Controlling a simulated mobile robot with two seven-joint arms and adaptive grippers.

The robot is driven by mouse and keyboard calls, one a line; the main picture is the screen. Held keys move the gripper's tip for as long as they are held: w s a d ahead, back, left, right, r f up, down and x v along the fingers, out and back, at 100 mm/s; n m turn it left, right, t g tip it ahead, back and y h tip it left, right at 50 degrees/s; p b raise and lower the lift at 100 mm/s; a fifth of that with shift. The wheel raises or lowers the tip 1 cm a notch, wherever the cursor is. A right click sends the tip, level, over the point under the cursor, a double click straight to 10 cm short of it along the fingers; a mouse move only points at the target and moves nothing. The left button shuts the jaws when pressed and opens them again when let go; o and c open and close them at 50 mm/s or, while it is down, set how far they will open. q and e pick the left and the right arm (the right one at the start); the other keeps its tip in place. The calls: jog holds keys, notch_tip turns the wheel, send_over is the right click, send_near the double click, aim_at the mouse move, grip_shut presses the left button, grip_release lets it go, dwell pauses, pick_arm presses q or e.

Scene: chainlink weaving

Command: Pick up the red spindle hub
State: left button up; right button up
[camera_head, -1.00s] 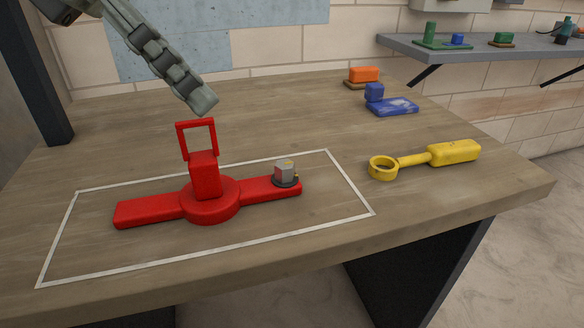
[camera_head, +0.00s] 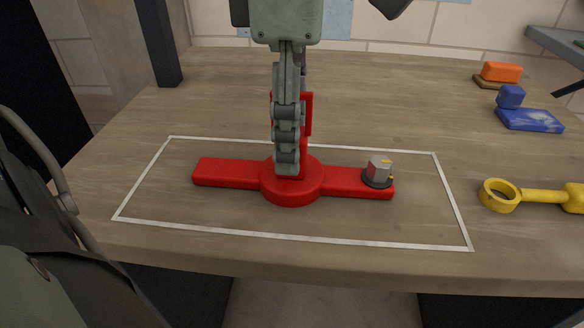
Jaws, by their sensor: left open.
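The red spindle hub (camera_head: 291,190) lies flat on the table inside a white outlined rectangle. It has a round centre, two flat arms and an upright post with a square loop handle (camera_head: 309,113). A grey hexagonal nut-like piece (camera_head: 378,170) on a dark ring sits on its right arm. My left gripper (camera_head: 287,168) points down over the hub's centre, its fingers overlapping the post and covering most of it and part of the handle. It is open; the fingers line up one behind the other, so contact with the post cannot be told. My right gripper is not in view.
A yellow ring-ended tool (camera_head: 499,195) lies right of the white outline (camera_head: 452,200). A blue block on a blue plate (camera_head: 529,119) and an orange block (camera_head: 501,72) stand at the back right. A grey shelf (camera_head: 560,45) is beyond. The wooden table (camera_head: 130,130) is clear at the left.

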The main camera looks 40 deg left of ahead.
pick_arm(q)
jog(key=shift+f, duration=0.3)
grip_shut()
dwell(0.3)
